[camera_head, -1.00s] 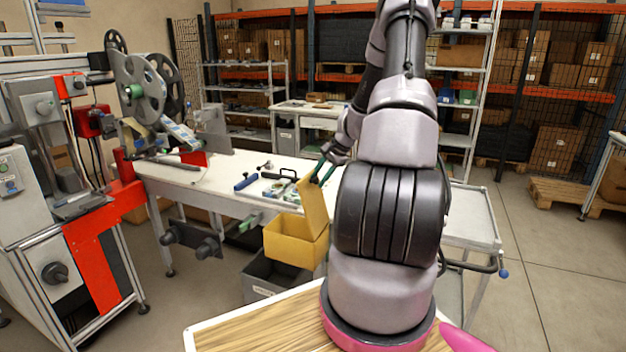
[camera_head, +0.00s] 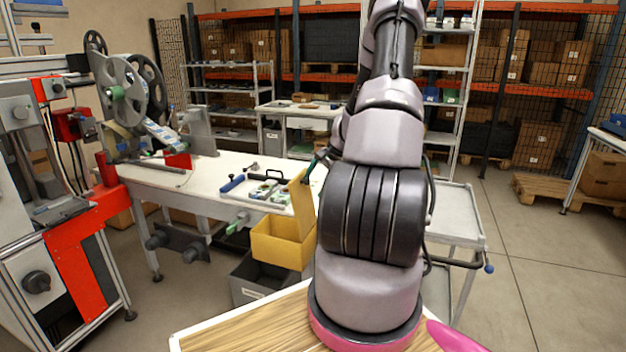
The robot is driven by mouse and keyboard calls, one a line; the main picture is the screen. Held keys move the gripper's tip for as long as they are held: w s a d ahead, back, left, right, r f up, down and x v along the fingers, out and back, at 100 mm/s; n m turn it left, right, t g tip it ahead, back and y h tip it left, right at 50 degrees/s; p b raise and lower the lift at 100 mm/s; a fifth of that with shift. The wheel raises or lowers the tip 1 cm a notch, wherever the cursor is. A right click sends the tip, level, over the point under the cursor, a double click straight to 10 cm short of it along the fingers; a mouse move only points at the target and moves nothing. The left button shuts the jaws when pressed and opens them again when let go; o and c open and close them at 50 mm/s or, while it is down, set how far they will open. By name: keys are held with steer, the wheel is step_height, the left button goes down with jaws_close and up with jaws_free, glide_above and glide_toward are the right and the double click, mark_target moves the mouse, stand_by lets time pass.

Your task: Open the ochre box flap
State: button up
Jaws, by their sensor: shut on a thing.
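The ochre box (camera_head: 277,248) hangs at the near side of the white workbench, above a dark grey bin. Its flap (camera_head: 303,208) stands raised, steeply tilted, at the box's right side, and the box's top is open. My gripper (camera_head: 313,168) is at the flap's upper edge, shut on it. The fingertips are small and dark with some green. My arm hides most of the gripper and part of the flap's right side.
The white workbench (camera_head: 215,180) holds a tray of tools (camera_head: 262,190) left of the flap and a reel machine (camera_head: 125,90) at its far left. A dark grey bin (camera_head: 250,282) stands below the box. A grey cart (camera_head: 455,215) is right of my arm.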

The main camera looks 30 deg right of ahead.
steer(key=shift+s+a+f, duration=0.1)
steer(key=shift+a+f, duration=0.1)
steer(key=v, duration=1.1)
steer(key=shift+w+d, duration=0.2)
steer(key=shift+r, duration=0.1)
